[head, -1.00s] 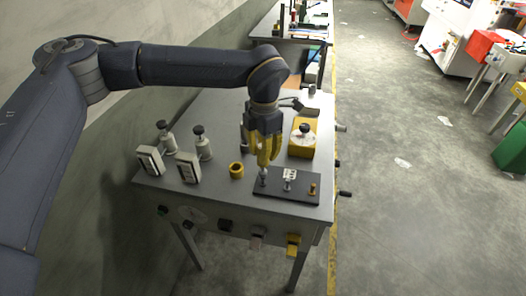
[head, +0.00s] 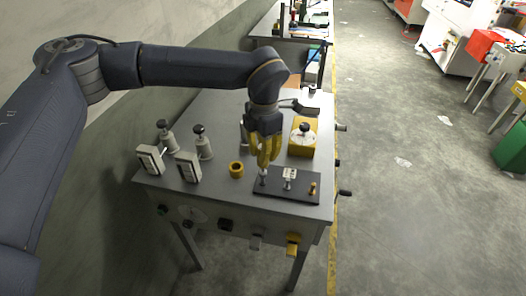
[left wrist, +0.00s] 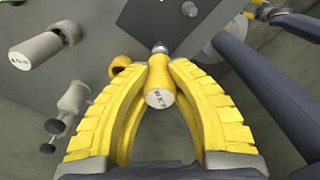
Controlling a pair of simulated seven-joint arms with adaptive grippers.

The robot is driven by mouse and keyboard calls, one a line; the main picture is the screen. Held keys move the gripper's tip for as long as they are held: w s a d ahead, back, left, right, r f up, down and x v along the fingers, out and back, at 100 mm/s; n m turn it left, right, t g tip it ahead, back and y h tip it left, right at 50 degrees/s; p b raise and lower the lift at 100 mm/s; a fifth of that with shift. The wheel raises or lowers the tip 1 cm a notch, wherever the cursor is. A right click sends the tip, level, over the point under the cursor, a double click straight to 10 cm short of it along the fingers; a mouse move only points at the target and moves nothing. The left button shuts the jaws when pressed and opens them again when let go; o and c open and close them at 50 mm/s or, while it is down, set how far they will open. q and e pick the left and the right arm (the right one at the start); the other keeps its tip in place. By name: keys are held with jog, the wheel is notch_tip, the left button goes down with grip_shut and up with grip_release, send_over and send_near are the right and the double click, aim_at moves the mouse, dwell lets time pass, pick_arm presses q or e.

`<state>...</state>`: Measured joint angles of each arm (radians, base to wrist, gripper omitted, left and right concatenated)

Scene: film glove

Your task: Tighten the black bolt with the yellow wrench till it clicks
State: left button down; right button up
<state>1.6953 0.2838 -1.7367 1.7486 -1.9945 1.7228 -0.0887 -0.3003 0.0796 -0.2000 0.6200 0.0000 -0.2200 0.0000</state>
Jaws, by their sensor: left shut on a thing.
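My left gripper (head: 264,158) points down over the left end of a dark plate (head: 275,192). In the left wrist view its yellow fingers (left wrist: 160,82) are shut on the yellow wrench (left wrist: 158,78), a short round handle with a pale, marked end. A metal tip (left wrist: 160,47) shows beyond the handle, at the plate. The head view shows a small metal piece (head: 263,178) under the fingers. I cannot make out the black bolt there or how the wrench sits on it. At the wrist view's upper right, yellow parts on a dark arm look like my right gripper (left wrist: 262,12); its fingers are unclear.
On the plate stand a white marked block (head: 290,174) and a brass post (head: 312,188). A yellow ring (head: 236,170) is left of the gripper.

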pick_arm(q)
jog(key=shift+f, duration=0.6)
dwell(0.5)
jog(key=shift+m, duration=3)
jog(key=shift+s+m, duration=0.1)
jog(key=shift+m, duration=2.7)
jog(key=shift+f+m, duration=0.1)
jog(key=shift+m, duration=6.1)
jog(key=shift+r, duration=1.2)
